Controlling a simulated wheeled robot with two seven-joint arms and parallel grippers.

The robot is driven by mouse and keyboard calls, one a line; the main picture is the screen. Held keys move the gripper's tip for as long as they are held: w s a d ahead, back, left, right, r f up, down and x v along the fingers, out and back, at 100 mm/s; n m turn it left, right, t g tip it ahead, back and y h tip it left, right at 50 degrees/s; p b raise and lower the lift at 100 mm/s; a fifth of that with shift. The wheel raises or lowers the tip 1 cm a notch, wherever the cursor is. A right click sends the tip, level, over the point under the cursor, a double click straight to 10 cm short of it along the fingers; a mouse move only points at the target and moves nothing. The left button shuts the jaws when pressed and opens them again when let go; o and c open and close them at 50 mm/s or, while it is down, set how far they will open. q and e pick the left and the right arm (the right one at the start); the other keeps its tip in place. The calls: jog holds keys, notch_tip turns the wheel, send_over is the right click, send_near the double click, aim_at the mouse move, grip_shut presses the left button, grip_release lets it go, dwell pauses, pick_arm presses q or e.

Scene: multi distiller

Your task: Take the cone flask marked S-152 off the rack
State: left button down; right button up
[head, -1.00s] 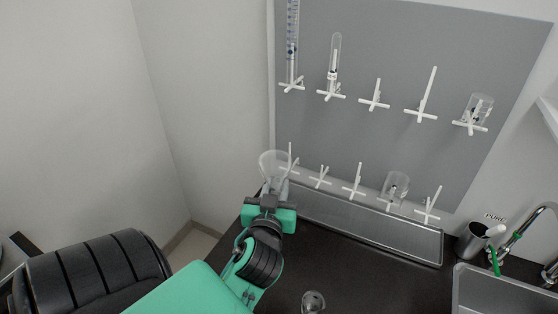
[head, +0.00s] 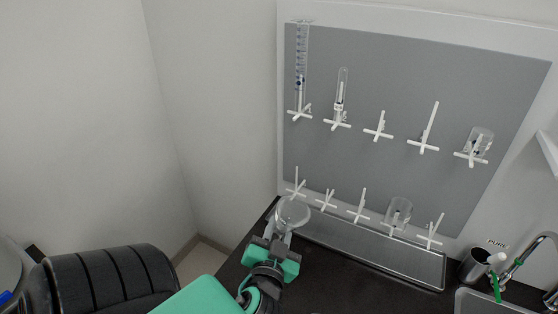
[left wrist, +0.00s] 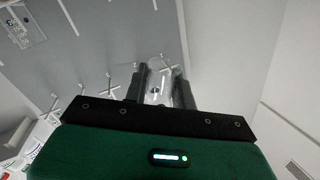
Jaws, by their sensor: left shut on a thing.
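A clear cone flask (head: 293,214) is in my left gripper (head: 283,234), in front of and below the lower-left peg (head: 296,186) of the grey rack board (head: 378,80). That peg looks bare in the head view. In the left wrist view the flask (left wrist: 158,88) sits between the two dark fingers of the gripper (left wrist: 162,92). A dark mark shows on the glass, but I cannot read it. My right gripper is out of view.
A graduated cylinder (head: 302,65), a test tube (head: 341,90) and two beakers (head: 481,142) (head: 398,211) hang on other pegs. A metal drip tray (head: 375,252) lies below the board. A metal cup (head: 474,266) and sink (head: 500,303) are at right.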

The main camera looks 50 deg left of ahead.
pick_arm(q)
jog(key=m+p, duration=0.1)
jog(key=m, duration=0.2)
jog(key=shift+r, duration=0.15)
jog(key=shift+m, duration=0.7)
jog(key=m+p, duration=0.4)
jog(key=m, duration=0.1)
jog(key=shift+r+m, duration=0.1)
jog(key=shift+m, duration=0.3)
jog(key=shift+m+p, duration=0.3)
jog(key=shift+m, duration=0.5)
jog(key=shift+f+m, duration=0.2)
jog(key=shift+m, duration=0.5)
jog(key=m+p, duration=0.1)
jog(key=m, duration=0.1)
jog(key=m+p, duration=0.2)
jog(key=m, duration=0.1)
jog(key=m+p, duration=0.2)
jog(key=shift+r, duration=0.25)
jog(key=shift+f+m, duration=0.3)
jog(key=shift+m, duration=0.8)
jog(key=m, duration=0.8)
jog(key=shift+m, duration=0.4)
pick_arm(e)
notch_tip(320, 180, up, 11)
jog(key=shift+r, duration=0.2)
pick_arm(q)
jog(key=shift+w, duration=0.1)
